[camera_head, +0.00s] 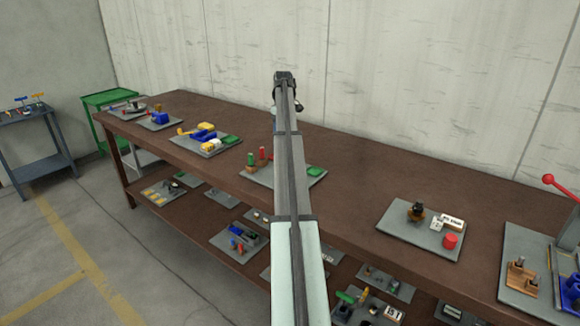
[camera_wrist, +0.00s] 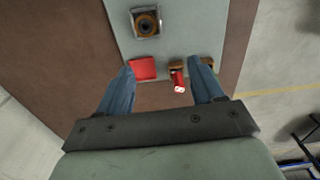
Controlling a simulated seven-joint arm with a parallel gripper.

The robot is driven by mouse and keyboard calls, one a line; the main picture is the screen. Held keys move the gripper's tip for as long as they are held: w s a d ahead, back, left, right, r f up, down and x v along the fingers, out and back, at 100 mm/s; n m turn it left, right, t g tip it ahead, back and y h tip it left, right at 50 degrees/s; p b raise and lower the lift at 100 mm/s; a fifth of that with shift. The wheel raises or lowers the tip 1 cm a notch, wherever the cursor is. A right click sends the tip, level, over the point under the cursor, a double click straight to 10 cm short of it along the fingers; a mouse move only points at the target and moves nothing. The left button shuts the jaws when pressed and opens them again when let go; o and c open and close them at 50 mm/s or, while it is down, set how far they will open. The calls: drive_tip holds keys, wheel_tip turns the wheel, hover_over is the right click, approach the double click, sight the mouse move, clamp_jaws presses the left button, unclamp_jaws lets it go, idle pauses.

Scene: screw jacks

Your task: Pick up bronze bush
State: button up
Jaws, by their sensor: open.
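My gripper (camera_wrist: 162,68) is open in the wrist view, its two blue-grey fingers wide apart with nothing held between them. A bronze-coloured ring (camera_wrist: 146,22), which looks like the bronze bush, sits in a dark square holder on a grey board (camera_wrist: 190,30), ahead of the fingertips. A red block (camera_wrist: 142,69) and a red cylinder with a pale end (camera_wrist: 179,82) show between the fingers, near the board's edge. In the head view my gripper (camera_head: 285,78) is at the far end of my raised arm; I cannot make out the bush there.
A long brown bench (camera_head: 350,170) carries several grey boards with parts. One board (camera_head: 400,218) at right holds a dark and bronze piece and a red cylinder. A red-knobbed lever (camera_head: 548,179) rises at far right. A lower shelf holds more boards. Bare bench lies between boards.

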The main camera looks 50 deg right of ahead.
drive_tip(key=f, duration=0.2)
drive_tip(key=s+d+f, duration=0.1)
drive_tip(key=f, duration=0.2)
drive_tip(key=s+d+f, duration=0.1)
drive_tip(key=f, duration=0.2)
drive_tip(key=shift+f, duration=0.2)
drive_tip(key=shift+s+d+f, duration=0.1)
drive_tip(key=shift+f, duration=1.25)
drive_tip(key=shift+s+d+f, duration=0.1)
drive_tip(key=shift+f, duration=1.25)
clamp_jaws()
